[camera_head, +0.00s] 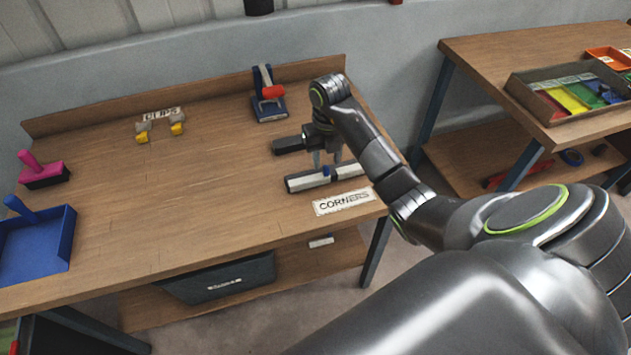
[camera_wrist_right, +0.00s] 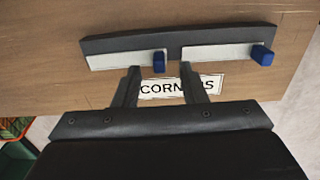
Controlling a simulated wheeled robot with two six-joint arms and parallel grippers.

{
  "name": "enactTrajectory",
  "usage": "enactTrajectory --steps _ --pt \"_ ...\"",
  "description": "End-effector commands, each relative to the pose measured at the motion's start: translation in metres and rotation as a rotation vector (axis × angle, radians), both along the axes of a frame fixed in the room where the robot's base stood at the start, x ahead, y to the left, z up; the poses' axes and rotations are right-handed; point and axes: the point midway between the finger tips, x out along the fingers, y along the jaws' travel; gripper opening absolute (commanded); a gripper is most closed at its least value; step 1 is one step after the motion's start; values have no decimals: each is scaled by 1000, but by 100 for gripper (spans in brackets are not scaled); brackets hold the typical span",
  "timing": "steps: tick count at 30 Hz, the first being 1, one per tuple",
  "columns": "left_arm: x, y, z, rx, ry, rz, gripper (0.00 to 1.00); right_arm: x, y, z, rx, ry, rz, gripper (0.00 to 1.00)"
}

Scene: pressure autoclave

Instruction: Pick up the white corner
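Two white corners, each with a blue end, sit along a dark holder (camera_wrist_right: 180,39) near the table's front right edge. In the wrist view, one white corner (camera_wrist_right: 125,57) is at the left and the other (camera_wrist_right: 215,53) at the right. In the head view they show as pale strips, the left one (camera_head: 306,181) and the right one (camera_head: 349,171). My right gripper (camera_head: 328,163) points down over the holder. Its fingers (camera_wrist_right: 160,72) are apart, with the left corner's blue end appearing between the tips; contact cannot be told. My left gripper is not in view.
A "CORNERS" label (camera_head: 343,202) lies in front of the holder. A blue and red tool (camera_head: 268,95) stands behind, and yellow clips (camera_head: 160,131) lie by a "CLIPS" label. The table's middle is clear.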

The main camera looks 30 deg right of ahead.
Motion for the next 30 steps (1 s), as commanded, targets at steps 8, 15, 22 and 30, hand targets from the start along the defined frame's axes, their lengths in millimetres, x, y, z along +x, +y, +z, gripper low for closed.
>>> enactTrajectory --steps 8,15,22,30 --pt "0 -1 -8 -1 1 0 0 -2 1 -32 0 1 0 38" --pt "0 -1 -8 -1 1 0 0 -1 1 -33 0 -1 0 33" --pt "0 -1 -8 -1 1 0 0 -1 1 -33 0 -1 0 3" --pt "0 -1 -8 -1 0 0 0 -1 1 -32 0 -1 0 0"
